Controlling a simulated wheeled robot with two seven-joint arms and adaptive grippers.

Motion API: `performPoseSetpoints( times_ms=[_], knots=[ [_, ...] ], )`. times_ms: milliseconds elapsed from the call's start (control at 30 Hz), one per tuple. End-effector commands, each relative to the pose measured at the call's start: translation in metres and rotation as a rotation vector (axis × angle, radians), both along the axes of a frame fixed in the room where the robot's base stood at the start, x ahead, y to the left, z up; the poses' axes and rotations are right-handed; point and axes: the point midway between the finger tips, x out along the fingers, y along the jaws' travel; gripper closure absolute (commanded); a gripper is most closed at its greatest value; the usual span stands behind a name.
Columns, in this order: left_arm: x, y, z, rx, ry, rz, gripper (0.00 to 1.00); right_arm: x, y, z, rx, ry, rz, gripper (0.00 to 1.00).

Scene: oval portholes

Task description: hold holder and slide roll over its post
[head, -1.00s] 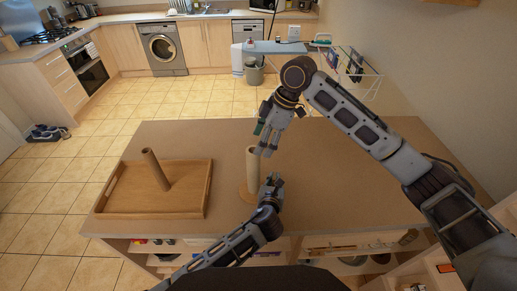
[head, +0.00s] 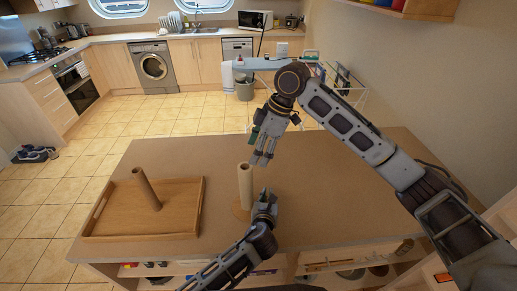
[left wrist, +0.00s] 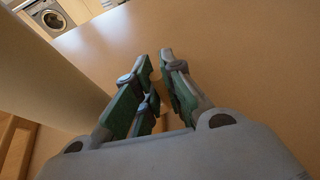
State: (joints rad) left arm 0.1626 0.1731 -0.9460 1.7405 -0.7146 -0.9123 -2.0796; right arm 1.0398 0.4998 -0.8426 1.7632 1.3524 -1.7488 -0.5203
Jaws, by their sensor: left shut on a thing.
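The holder's round wooden base (head: 238,211) rests on the table, and a pale upright cylinder (head: 245,185) stands on it. I cannot tell whether this cylinder is the bare post or a roll around it. My left gripper (head: 264,197) is low, beside the cylinder on its right, shut on the holder. In the left wrist view its fingers (left wrist: 157,92) close on a brown part, mostly hidden; the pale cylinder (left wrist: 55,80) passes close on the left. A brown tube (head: 147,189) stands in the tray, looking tilted. My right gripper (head: 265,155) looks open and empty, right of the cylinder's top.
The wooden tray (head: 183,221) with raised sides lies on the left of the brown table (head: 330,205). The table's right and far parts are clear. Shelves with small items (head: 150,267) lie under the front edge. Kitchen units stand far behind.

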Motion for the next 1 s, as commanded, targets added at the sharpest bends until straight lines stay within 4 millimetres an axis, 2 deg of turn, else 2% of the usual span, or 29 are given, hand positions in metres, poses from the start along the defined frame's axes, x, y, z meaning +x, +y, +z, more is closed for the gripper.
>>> performPoseSetpoints(
  times_ms=[167, 200, 367, 767, 1000],
  knots=[
    [0.000, 0.000, 0.000, 0.000, 0.000, 0.000, 1.00, 0.000, 0.000, 0.000, 0.000, 0.000, 0.000, 0.33],
    [0.000, 0.000, 0.000, 0.000, 0.000, 0.000, 0.85, 0.000, 0.000, 0.000, 0.000, 0.000, 0.000, 0.33],
    [0.000, 0.000, 0.000, 0.000, 0.000, 0.000, 0.65, 0.000, 0.000, 0.000, 0.000, 0.000, 0.000, 0.33],
    [-0.001, 0.000, 0.001, 0.000, 0.000, 0.000, 0.65, 0.000, 0.000, 0.000, 0.000, 0.000, 0.000, 0.33],
    [-0.012, 0.002, 0.004, 0.001, 0.000, -0.001, 0.65, 0.000, 0.000, 0.000, 0.000, 0.000, 0.000, 0.33]
  ],
)
